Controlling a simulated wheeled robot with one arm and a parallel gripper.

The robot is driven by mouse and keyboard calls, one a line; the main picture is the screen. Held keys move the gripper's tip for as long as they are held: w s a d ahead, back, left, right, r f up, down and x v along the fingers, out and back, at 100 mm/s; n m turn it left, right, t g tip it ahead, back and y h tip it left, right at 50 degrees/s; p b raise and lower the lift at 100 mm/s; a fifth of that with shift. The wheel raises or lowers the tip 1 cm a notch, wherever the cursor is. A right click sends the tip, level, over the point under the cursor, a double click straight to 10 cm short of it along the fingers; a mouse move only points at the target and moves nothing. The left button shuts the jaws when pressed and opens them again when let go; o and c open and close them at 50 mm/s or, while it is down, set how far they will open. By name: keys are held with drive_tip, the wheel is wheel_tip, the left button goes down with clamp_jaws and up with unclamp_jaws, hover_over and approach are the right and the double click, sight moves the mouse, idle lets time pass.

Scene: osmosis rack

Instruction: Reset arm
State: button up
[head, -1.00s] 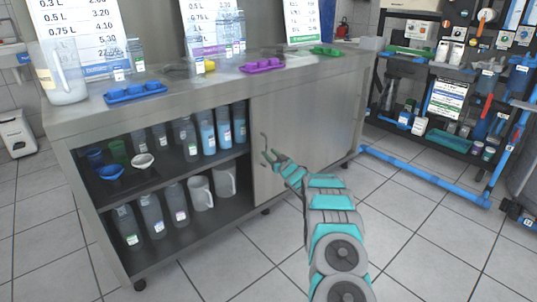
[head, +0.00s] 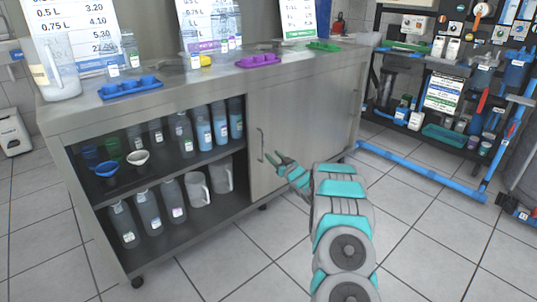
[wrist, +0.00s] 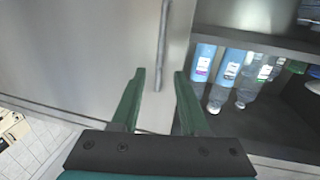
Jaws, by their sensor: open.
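My arm reaches forward from the lower right in the head view. My gripper (head: 273,159) is in front of the steel cabinet's closed door (head: 305,115), just right of the door's handle (head: 261,145). In the wrist view my gripper (wrist: 160,75) has its two green fingers apart with nothing held between them. The vertical handle (wrist: 162,45) shows beyond the fingertips in that view. I cannot tell how far the fingers are from it.
Left of the door, open shelves hold several bottles (head: 204,128), jugs (head: 197,189) and bowls (head: 106,169). The countertop carries a blue tray (head: 131,88), a purple tray (head: 258,61) and a large jug (head: 58,70). A blue-framed rack (head: 420,170) stands right. The tiled floor between is clear.

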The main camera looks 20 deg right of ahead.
drive_tip(key=s+a+r+m+g+h, duration=0.1)
drive_tip(key=s+a+r+g+h, duration=0.1)
drive_tip(key=s+a+r+g, duration=0.4)
drive_tip(key=s+a+r+m+g+h, duration=0.1)
drive_tip(key=s+r+g+h, duration=0.2)
drive_tip(key=s, duration=0.5)
drive_tip(key=s+a+g+y, duration=0.1)
drive_tip(key=s+a+g, duration=0.2)
drive_tip(key=s, duration=1.5)
drive_tip(key=s+a+r+g+y, duration=0.1)
drive_tip(key=s+a+g, duration=0.3)
drive_tip(key=s+a, duration=0.6)
drive_tip(key=s+a+r+g, duration=0.1)
drive_tip(key=s+a+g, duration=0.2)
drive_tip(key=s, duration=2.3)
drive_tip(key=a, duration=0.3)
drive_tip(key=shift+a+n+g+y, duration=0.3)
drive_tip(key=shift+a+y, duration=0.05)
drive_tip(key=shift+y, duration=0.05)
